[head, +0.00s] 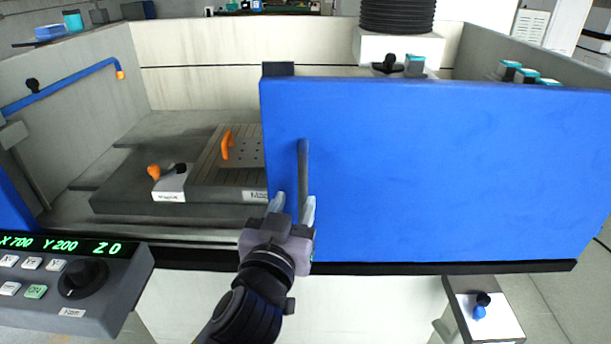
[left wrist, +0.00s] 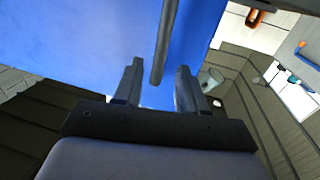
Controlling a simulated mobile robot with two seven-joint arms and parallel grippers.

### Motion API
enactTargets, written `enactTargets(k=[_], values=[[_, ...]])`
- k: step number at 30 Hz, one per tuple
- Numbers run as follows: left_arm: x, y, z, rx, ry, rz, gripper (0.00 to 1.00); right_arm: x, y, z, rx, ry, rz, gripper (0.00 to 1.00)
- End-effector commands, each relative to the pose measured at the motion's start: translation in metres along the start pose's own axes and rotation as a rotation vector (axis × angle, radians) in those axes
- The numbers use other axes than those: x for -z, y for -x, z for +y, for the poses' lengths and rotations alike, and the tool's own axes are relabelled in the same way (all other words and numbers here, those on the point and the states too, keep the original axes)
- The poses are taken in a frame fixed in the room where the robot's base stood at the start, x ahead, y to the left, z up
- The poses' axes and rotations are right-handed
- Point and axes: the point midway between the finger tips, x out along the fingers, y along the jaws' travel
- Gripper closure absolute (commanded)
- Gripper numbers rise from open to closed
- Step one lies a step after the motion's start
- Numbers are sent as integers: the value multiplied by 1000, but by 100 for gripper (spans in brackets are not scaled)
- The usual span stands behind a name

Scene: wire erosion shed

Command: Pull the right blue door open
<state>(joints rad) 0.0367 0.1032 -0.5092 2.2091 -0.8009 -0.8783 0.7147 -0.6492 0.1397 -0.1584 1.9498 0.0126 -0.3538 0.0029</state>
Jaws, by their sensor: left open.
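The right blue door (head: 420,170) is a wide blue panel across the right half of the machine's front in the head view. A grey vertical bar handle (head: 303,165) stands near its left edge. My left gripper (head: 293,205) is open at the lower end of the handle. In the left wrist view the handle (left wrist: 164,45) reaches down between the two fingers of my left gripper (left wrist: 158,85), with a gap on each side. The blue door (left wrist: 80,45) fills the upper left behind it. My right gripper is not in view.
Left of the door the machine's tank is open, with a slotted plate (head: 215,165) and an orange handle (head: 227,144) inside. A control panel (head: 75,280) juts out at the lower left. A small stand (head: 487,310) is at the lower right.

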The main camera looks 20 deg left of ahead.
Motion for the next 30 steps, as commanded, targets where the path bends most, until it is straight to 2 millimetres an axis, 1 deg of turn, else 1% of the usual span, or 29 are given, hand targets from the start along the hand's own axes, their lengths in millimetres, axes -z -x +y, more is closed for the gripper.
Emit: enactTargets(k=[5, 12, 18, 23, 30], values=[[4, -10, 0, 3, 2, 8, 59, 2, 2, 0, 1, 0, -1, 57], [4, -43, 0, 2, -1, 7, 59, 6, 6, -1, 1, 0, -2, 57], [3, -64, 0, 1, 1, 6, 59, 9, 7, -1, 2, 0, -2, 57], [3, -71, 0, 1, 1, 5, 59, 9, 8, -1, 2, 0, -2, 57], [2, -71, 0, 1, 2, 5, 59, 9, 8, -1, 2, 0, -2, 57]])
